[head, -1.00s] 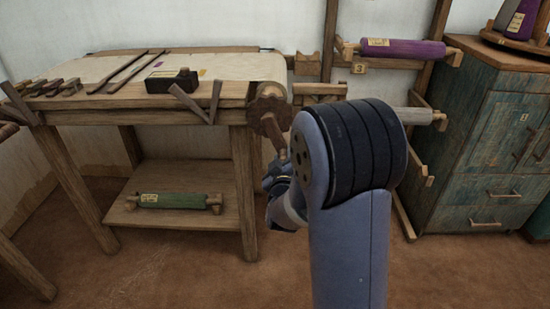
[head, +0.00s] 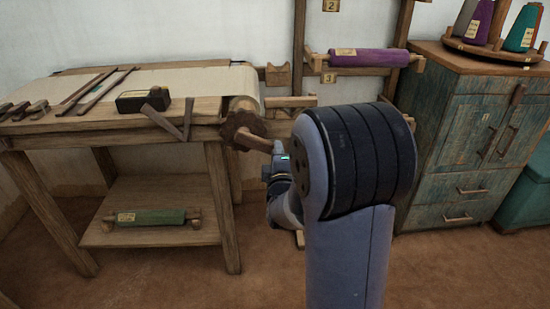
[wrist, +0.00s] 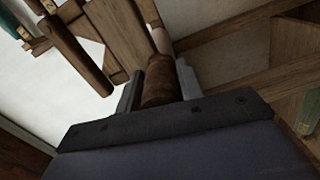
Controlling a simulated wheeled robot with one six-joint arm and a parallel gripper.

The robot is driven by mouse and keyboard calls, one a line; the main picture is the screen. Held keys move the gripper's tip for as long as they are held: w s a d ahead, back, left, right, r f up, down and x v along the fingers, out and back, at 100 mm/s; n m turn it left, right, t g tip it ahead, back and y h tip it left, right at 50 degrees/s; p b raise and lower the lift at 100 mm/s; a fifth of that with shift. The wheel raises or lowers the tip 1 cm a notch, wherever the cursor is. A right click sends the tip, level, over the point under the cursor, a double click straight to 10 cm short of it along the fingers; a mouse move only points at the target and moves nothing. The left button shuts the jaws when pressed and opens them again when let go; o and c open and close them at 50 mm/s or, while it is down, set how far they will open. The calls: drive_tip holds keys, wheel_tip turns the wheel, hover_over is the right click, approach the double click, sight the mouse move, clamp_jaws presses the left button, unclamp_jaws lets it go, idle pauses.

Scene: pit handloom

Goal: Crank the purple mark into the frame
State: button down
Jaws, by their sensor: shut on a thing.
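The loom's cloth (head: 190,82) lies pale and flat over the table top and rolls over a beam at its right end. No purple mark shows on the cloth now. A brown toothed crank wheel (head: 241,124) sits at the beam's end, with its wooden handle (head: 256,142) pointing right and slightly down. My gripper (head: 277,158) is at the handle's end, partly hidden behind my arm. In the wrist view, its two fingers stand on either side of the brown handle (wrist: 160,82), shut on it.
A black block (head: 143,101), several wooden sticks (head: 105,90) and tools lie on the table (head: 60,128). A green roll (head: 150,217) rests on the lower shelf. A purple roll (head: 370,58) lies on the wall rack. A teal cabinet (head: 440,140) stands right. Floor in front is open.

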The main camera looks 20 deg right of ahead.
idle(0.5)
drive_tip(key=c, duration=1.1)
unclamp_jaws()
drive_tip(key=shift+o, duration=0.2)
drive_tip(key=shift+s, duration=0.1)
drive_tip(key=p+v, duration=0.1)
drive_tip(key=v, duration=0.9)
drive_tip(key=shift+s+a, duration=0.15)
drive_tip(key=shift+s, duration=0.2)
drive_tip(key=shift+r, duration=0.1)
drive_tip(key=b+x, duration=0.1)
drive_tip(key=x, duration=1)
